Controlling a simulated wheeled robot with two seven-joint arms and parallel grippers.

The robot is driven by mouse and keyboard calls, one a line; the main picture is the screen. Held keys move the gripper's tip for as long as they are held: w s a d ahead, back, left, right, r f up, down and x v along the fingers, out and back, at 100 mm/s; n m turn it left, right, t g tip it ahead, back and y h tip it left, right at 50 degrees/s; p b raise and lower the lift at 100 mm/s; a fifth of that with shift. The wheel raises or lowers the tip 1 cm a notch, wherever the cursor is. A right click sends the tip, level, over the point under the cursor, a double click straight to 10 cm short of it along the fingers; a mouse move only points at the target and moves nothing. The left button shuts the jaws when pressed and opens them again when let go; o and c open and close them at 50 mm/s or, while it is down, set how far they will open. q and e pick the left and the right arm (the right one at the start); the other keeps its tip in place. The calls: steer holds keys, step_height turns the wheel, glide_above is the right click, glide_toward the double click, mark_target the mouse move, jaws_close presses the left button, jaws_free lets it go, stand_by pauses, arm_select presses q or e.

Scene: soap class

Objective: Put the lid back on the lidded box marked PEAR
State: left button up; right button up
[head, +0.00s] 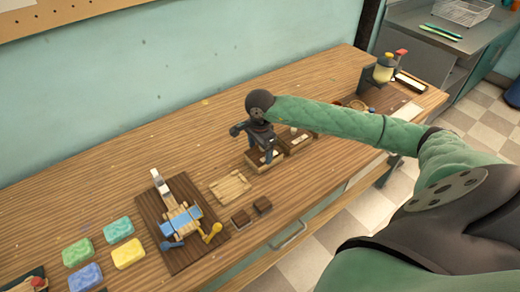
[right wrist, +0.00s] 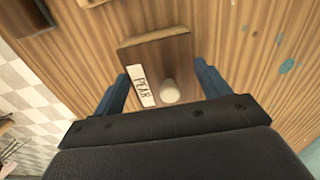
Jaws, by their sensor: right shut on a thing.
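My right gripper (head: 268,158) is over the left one of two small wooden boxes (head: 262,167) on the table. In the right wrist view its blue fingers (right wrist: 165,92) stand on both sides of a brown wooden piece (right wrist: 165,60) with a pale round knob (right wrist: 170,92) and a white label reading PEAR (right wrist: 142,86). The gripper is shut on this piece, which looks like the lid. I cannot tell whether it touches the box, as the gripper hides the contact. My left gripper is out of view.
A second wooden box (head: 297,145) stands close on the right. Further left are a dark board (head: 163,238) with a tool and several coloured soaps (head: 128,253).

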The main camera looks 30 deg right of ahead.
steer(key=shift+f+b, duration=0.25)
steer(key=shift+b, duration=0.25)
stand_by(1.2)
steer(key=o, duration=1.1)
steer(key=shift+r, duration=0.1)
steer(key=shift+r+p, duration=0.5)
steer(key=shift+r, duration=2.95)
jaws_close()
steer(key=shift+f+b, duration=1.8)
steer(key=shift+f, duration=0.1)
